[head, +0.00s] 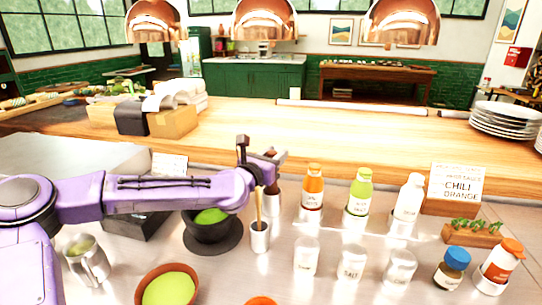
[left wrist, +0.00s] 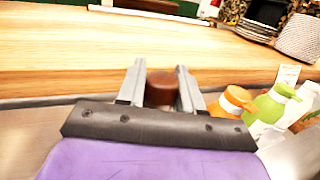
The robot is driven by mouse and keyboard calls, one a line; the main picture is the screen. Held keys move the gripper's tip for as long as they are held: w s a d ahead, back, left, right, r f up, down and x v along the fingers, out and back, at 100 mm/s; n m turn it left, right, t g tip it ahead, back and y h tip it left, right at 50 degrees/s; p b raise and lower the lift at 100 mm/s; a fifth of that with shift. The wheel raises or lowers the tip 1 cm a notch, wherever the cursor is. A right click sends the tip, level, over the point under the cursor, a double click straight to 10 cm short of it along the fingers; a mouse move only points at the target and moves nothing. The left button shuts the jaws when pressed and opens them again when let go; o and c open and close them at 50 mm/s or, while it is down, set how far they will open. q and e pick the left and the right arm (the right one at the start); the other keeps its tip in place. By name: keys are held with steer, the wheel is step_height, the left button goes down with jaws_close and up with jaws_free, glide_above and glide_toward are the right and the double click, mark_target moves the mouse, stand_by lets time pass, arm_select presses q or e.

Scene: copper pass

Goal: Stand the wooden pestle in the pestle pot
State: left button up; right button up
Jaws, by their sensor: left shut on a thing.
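My left gripper (head: 258,158) is shut on the dark brown wooden pestle (head: 273,186). In the left wrist view the pestle's rounded brown end (left wrist: 162,88) sits between the two grey fingers (left wrist: 162,95). In the head view the pestle looks upright, its lower part at the mouth of a metal pot (head: 273,205) behind the front one. I cannot tell how deep it sits or whether it touches the pot. A nearer metal pot (head: 260,238) holds a pale wooden stick (head: 260,207). My right gripper is not in view.
A dark bowl of green paste (head: 200,232) stands left of the pots. Sauce bottles, orange (head: 312,190) and green (head: 359,195), stand close on the right, with several jars (head: 352,262) in front. A wooden counter (head: 350,135) runs behind.

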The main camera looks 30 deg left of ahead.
arm_select(q)
steer(key=o, duration=1.1)
steer(key=shift+c, duration=0.2)
steer(key=r, duration=0.3)
steer(key=shift+s+d+r+b, duration=0.1)
steer(key=shift+s+r+b, duration=0.1)
steer(key=shift+r+b, duration=0.15)
steer(key=s+d+r, duration=0.2)
steer(key=s+r, duration=0.2)
steer(key=s, duration=0.2)
steer(key=s+d+r, duration=0.3)
steer(key=s+r, duration=0.2)
steer(key=s, duration=0.1)
steer(key=shift+s+d+r+b, duration=0.2)
steer(key=shift+d+b, duration=0.1)
steer(key=shift+b, duration=0.15)
